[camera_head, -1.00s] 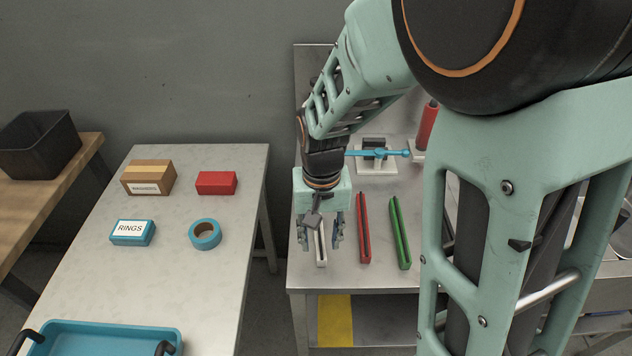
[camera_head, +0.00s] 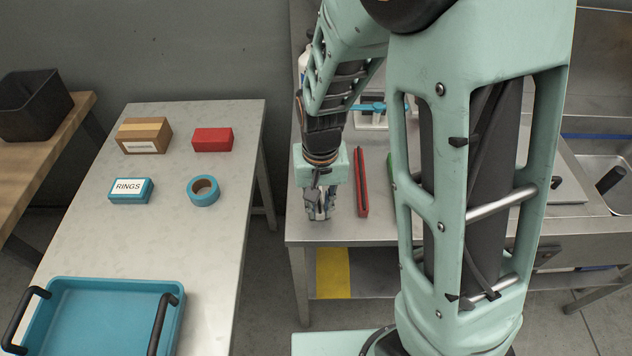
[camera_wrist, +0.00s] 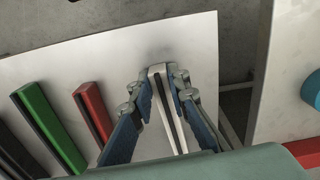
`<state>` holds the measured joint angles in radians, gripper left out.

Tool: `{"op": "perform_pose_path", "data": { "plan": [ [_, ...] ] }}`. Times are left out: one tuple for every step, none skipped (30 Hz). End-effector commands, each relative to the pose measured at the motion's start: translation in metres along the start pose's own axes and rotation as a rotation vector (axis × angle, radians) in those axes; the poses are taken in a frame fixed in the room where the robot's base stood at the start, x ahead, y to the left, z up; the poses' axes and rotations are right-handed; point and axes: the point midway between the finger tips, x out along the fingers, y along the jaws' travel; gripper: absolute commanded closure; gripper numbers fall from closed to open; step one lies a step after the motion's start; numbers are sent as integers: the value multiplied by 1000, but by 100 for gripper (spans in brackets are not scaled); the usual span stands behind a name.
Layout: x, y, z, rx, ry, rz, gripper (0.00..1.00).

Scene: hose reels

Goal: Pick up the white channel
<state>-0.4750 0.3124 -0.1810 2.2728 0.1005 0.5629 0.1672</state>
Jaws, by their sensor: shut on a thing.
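The white channel (camera_wrist: 160,74) is a narrow bar with a dark slot along it. In the wrist view it lies between the two blue-padded fingers of my gripper (camera_wrist: 165,100), which is shut on it. In the head view my gripper (camera_head: 320,208) points down at the front left of the metal table, and its fingers hide almost all of the channel. I cannot tell whether the channel is clear of the table top.
A red channel (camera_head: 361,182) lies just right of my gripper; a green channel (camera_wrist: 48,125) is beyond it. The left table holds a cardboard box (camera_head: 144,135), a red box (camera_head: 212,139), a RINGS box (camera_head: 131,190), a tape roll (camera_head: 203,190) and a blue tray (camera_head: 108,282).

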Motion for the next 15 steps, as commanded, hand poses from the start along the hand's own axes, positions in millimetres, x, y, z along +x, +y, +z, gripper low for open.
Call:
{"op": "perform_pose_path", "data": {
  "plan": [
    [0,0,0,0,0,0,100],
    [0,0,0,0,1,0,100],
    [0,0,0,0,1,0,100],
    [0,0,0,0,1,0,100],
    [0,0,0,0,1,0,100],
    [0,0,0,0,1,0,100],
    [0,0,0,0,1,0,100],
    [0,0,0,0,1,0,100],
    [-1,0,0,0,1,0,100],
    [-2,0,0,0,1,0,100],
    [-2,0,0,0,1,0,100],
    [-4,0,0,0,1,0,100],
    [-6,0,0,0,1,0,100],
    [-7,0,0,0,1,-1,100],
    [-10,0,0,0,1,-1,100]
  ]
}}
